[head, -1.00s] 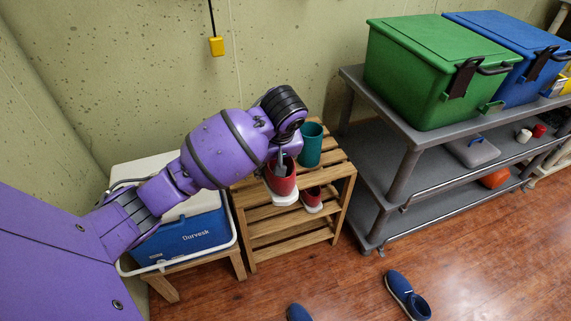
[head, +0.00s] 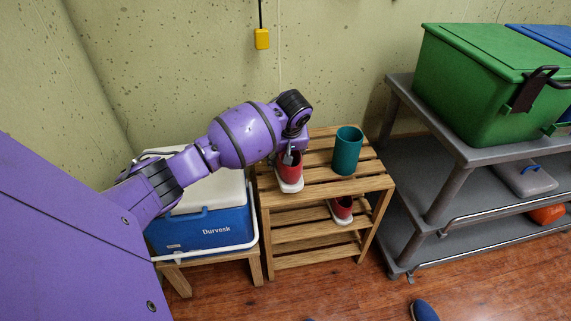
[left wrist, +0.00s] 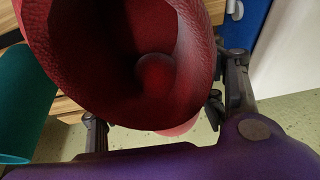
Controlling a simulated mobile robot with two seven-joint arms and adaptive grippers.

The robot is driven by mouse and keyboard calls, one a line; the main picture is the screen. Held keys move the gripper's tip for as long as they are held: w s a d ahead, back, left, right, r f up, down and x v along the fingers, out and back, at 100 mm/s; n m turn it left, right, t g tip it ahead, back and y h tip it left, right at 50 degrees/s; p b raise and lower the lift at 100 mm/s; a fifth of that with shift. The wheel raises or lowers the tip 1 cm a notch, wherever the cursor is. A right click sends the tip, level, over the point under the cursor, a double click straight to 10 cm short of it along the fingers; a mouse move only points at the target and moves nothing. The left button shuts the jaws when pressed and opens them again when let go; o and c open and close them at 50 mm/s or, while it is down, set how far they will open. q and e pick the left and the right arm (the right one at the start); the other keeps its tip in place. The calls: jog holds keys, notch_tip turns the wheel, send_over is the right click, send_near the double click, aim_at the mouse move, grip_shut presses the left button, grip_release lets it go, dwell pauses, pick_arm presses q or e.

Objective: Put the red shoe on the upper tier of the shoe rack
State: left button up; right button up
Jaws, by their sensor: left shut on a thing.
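The red shoe (head: 289,171) with a white sole is in my left gripper (head: 291,153), at the left part of the shoe rack's upper tier (head: 345,187). It looks roughly level, toe toward the front. I cannot tell whether its sole touches the slats. In the left wrist view the open top of the red shoe (left wrist: 135,60) fills much of the picture, with my left gripper's fingers (left wrist: 165,105) at its sides. A second red shoe (head: 342,208) sits on the lower tier, partly hidden by the upper slats. My right gripper is not in view.
A teal cup (head: 347,151) stands on the upper tier, right of the held shoe. A blue and white cooler (head: 205,230) stands left of the rack. A grey cart (head: 455,150) with a green bin (head: 490,85) stands at right. Slats in front of the cup are bare.

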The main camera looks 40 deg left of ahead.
pick_arm(q)
jog(key=shift+w+a+f, duration=0.1)
jog(key=shift+a+f, duration=0.2)
jog(key=shift+f, duration=0.05)
notch_tip(320, 180, down, 3)
jog(key=shift+a+f+b, duration=0.1)
jog(key=shift+f+b, duration=0.05)
jog(key=shift+b, duration=0.75)
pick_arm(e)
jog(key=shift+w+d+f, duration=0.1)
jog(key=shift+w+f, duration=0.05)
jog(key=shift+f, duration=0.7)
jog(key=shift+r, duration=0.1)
pick_arm(q)
jog(key=o, duration=1.4)
